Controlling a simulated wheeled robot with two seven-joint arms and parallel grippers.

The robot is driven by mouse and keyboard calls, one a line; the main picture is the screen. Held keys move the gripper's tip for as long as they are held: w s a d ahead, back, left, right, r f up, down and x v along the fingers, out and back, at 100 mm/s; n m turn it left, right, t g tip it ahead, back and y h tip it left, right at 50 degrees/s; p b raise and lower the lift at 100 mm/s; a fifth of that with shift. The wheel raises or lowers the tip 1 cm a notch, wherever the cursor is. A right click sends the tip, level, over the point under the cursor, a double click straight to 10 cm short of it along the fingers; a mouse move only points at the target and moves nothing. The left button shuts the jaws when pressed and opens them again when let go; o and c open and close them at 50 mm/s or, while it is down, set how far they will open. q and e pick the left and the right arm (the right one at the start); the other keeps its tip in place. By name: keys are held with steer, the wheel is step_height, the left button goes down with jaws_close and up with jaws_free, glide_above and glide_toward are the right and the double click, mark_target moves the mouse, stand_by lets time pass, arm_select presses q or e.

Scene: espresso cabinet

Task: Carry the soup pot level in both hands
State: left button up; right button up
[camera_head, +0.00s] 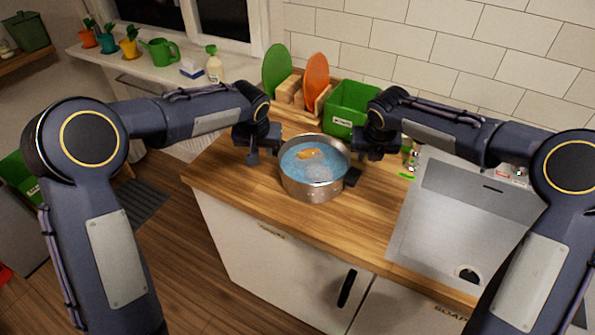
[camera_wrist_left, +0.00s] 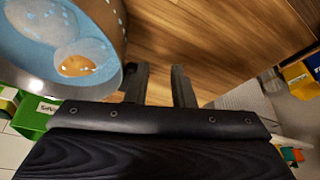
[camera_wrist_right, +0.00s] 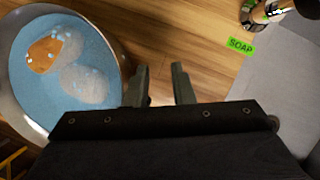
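The soup pot (camera_head: 314,188) is a silver round pot on the wooden counter. It holds blue liquid with foam and an orange piece floating in it. It sits at the left side of the left wrist view (camera_wrist_left: 112,55) and of the right wrist view (camera_wrist_right: 122,65). My left gripper (camera_wrist_left: 158,70) is open and empty, beside the pot's left side. My right gripper (camera_wrist_right: 161,68) is open and empty, beside its right side. No handle shows between either pair of fingers. A dark piece at the pot's right side may be a handle or my finger; I cannot tell.
A green bin (camera_head: 347,108) and a rack with a green board (camera_head: 276,70) and an orange board (camera_head: 316,75) stand behind the pot. A metal sink (camera_head: 440,215) lies to the right, with a green soap label (camera_wrist_right: 240,46) near it. The counter front is clear.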

arm_select(q)
steer(key=shift+r, duration=0.15)
steer(key=v, duration=1.1)
steer(key=shift+s+r, duration=0.25)
steer(key=shift+r, duration=0.05)
arm_select(e)
steer(key=v, duration=1.2)
